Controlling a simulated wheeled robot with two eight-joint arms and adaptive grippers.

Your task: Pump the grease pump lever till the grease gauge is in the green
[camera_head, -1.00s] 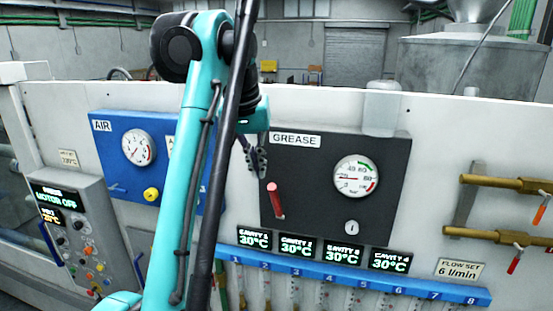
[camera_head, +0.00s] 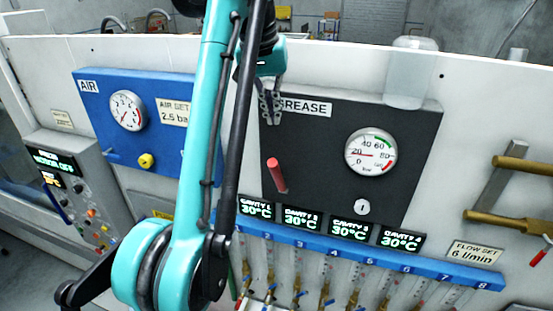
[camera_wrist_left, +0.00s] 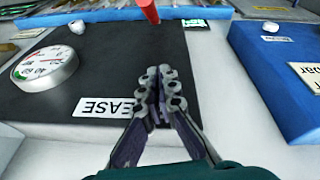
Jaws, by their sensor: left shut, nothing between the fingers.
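The red grease pump lever (camera_head: 275,172) sticks out low on the left of the dark GREASE panel (camera_head: 315,150). Its red end also shows at the top of the left wrist view (camera_wrist_left: 149,10). The round grease gauge (camera_head: 370,153) is on the panel's right; its needle points left, near 20, away from the green arc at upper right. My left gripper (camera_head: 271,106) is shut and empty, above the lever and apart from it, by the GREASE label. Its closed fingers show in the left wrist view (camera_wrist_left: 160,95). My right gripper is not in view.
A blue AIR panel (camera_head: 100,100) with its own gauge is to the left. A small silver knob (camera_head: 362,207) is under the grease gauge. Cavity displays (camera_head: 329,225) and a blue manifold (camera_head: 400,266) run below. Brass pipes (camera_head: 510,215) are at right.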

